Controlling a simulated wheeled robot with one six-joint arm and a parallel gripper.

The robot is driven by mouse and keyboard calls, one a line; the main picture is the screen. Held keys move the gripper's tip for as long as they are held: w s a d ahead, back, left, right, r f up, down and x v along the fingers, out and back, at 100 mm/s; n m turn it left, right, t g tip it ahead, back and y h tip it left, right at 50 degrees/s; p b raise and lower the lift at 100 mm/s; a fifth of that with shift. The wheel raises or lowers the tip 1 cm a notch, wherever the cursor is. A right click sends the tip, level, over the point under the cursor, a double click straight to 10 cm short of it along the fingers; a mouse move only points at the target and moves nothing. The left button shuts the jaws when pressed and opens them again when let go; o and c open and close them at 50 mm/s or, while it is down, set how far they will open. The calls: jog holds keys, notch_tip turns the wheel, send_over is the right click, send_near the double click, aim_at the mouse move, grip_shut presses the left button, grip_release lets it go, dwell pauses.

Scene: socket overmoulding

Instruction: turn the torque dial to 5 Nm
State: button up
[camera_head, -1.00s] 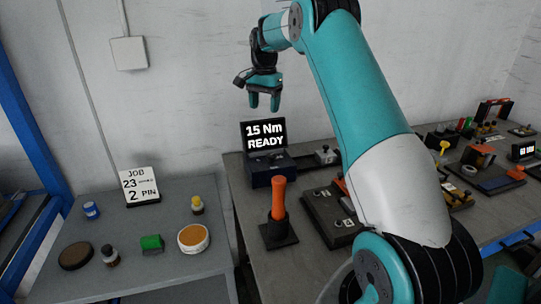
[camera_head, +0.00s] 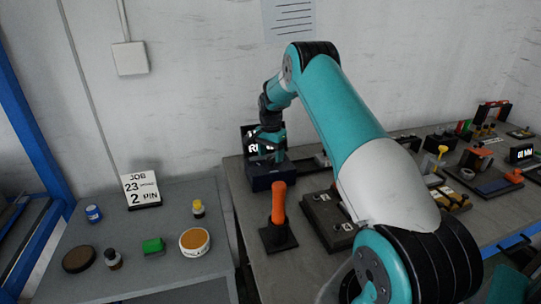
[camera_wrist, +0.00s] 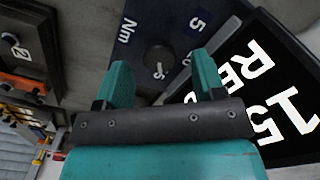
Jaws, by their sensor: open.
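The torque unit is a dark blue box (camera_head: 272,178) on the bench, with a black display behind it that my gripper partly hides in the head view. In the wrist view the display (camera_wrist: 262,85) shows parts of "15" and "RE". The round dark dial (camera_wrist: 159,60) is on the box's top, with a light pointer mark and "Nm" and "5" labels beside it. My gripper (camera_head: 268,158) points down over the box. In the wrist view my gripper (camera_wrist: 162,82) has its teal fingers spread, with the dial showing between and beyond them. I cannot tell if they touch it.
An orange-handled tool (camera_head: 278,203) stands in a black holder just in front of the box. A dark plate numbered 2 and 1 (camera_head: 330,217) lies to the right. A job card (camera_head: 141,189) stands on the left table.

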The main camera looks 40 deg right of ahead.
jog(key=shift+f, duration=0.8)
jog(key=c, duration=0.9)
